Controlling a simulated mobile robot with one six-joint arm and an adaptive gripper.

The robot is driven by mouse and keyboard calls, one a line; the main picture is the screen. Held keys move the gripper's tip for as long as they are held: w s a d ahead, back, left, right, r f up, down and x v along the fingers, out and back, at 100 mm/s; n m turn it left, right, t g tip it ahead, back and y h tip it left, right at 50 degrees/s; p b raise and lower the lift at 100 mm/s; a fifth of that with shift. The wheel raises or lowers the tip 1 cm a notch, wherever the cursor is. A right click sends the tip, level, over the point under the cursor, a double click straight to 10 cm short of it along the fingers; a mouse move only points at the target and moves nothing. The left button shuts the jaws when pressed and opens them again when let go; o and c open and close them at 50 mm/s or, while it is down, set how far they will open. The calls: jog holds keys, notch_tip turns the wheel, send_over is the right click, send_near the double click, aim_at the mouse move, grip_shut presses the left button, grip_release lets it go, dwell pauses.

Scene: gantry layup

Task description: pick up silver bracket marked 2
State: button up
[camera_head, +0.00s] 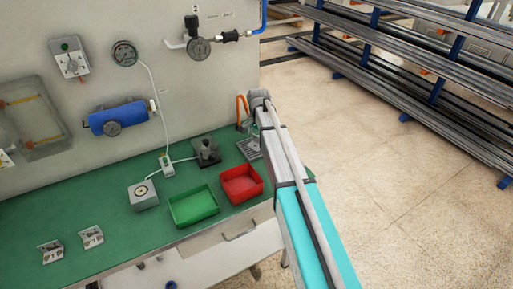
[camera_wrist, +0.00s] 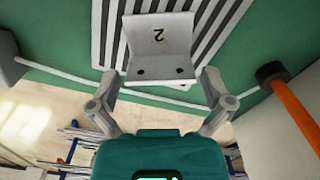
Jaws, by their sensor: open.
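In the wrist view a silver bent-plate bracket with a black 2 (camera_wrist: 160,50) lies on a black-and-white striped pad (camera_wrist: 107,30). The 2 appears upside down, and two dark holes show in the flange nearer to me. My gripper (camera_wrist: 160,84) is open, with one finger on each side of the bracket's near edge. The fingers look apart from it; I cannot tell the remaining height. In the head view the striped pad (camera_head: 249,149) is partly behind my arm, and I cannot make out this bracket or my fingertips there.
An orange-handled tool (camera_wrist: 292,110) is close on the right in the wrist view. On the green bench (camera_head: 120,222) are a green bin (camera_head: 193,206), a red bin (camera_head: 241,184), a dark stand (camera_head: 207,153) and two other brackets (camera_head: 51,251) (camera_head: 91,237). Long-stock racks (camera_head: 400,75) stand right.

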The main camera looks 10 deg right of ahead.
jog(key=shift+f, duration=0.5)
jog(key=c, duration=1)
jog(key=shift+r, duration=0.25)
notch_tip(320, 180, up, 2)
jog(key=shift+r+p, duration=0.1)
jog(key=shift+p, duration=0.9)
jog(key=s+r+p, duration=0.3)
jog(key=s, duration=0.1)
jog(key=s+d+r+p, duration=0.1)
jog(key=s+r+p, duration=0.3)
jog(key=s, duration=0.1)
jog(key=s+r+p, duration=0.3)
jog(key=s, duration=0.2)
jog(key=shift+d+r+p, duration=0.2)
jog(key=shift+d+p, duration=0.1)
jog(key=shift+d, duration=0.1)
